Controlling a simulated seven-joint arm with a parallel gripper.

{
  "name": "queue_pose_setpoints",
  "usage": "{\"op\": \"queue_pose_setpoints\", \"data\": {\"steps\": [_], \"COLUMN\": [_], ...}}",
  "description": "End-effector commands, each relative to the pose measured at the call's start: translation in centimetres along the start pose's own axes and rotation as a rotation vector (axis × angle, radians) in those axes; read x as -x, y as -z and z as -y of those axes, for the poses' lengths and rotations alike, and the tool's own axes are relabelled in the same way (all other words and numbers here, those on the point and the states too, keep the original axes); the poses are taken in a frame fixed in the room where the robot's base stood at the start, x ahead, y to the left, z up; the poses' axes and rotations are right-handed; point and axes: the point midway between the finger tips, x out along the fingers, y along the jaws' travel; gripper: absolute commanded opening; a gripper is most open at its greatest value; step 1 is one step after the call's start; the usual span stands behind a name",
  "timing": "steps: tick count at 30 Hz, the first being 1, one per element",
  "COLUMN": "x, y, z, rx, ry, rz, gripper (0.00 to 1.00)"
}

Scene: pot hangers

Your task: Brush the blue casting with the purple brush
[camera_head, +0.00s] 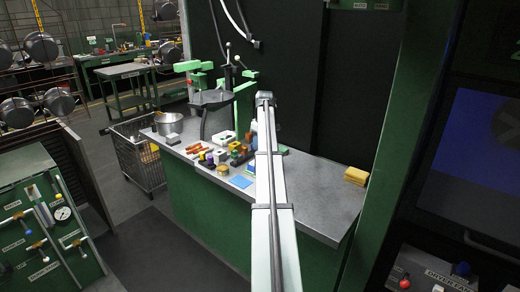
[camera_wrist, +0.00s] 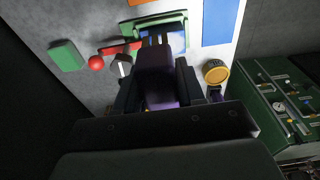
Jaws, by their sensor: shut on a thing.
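In the wrist view my gripper (camera_wrist: 157,88) is shut on a dark purple block-like piece (camera_wrist: 155,62), which looks like the purple brush. I cannot tell whether the two touch. In the head view my arm covers this part of the bench, and my fingertips are hidden.
The grey bench (camera_head: 315,190) has many small parts left of my arm, with a flat blue sheet (camera_head: 240,181) near its front edge. A pot (camera_head: 169,123) stands at the left end. Yellow sponges (camera_head: 356,175) lie at the right. Bench room between arm and sponges is clear.

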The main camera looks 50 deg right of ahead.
Motion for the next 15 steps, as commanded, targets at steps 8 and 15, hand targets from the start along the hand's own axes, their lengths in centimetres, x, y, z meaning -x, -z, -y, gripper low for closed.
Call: {"op": "queue_pose_setpoints", "data": {"steps": [8, 15], "x": [0.0, -2.1], "y": [-0.1, -0.3], "z": [0.1, 0.1], "rx": [0.000, 0.000], "ry": [0.001, 0.002], "rz": [0.001, 0.001], "gripper": [0.14, 0.14]}}
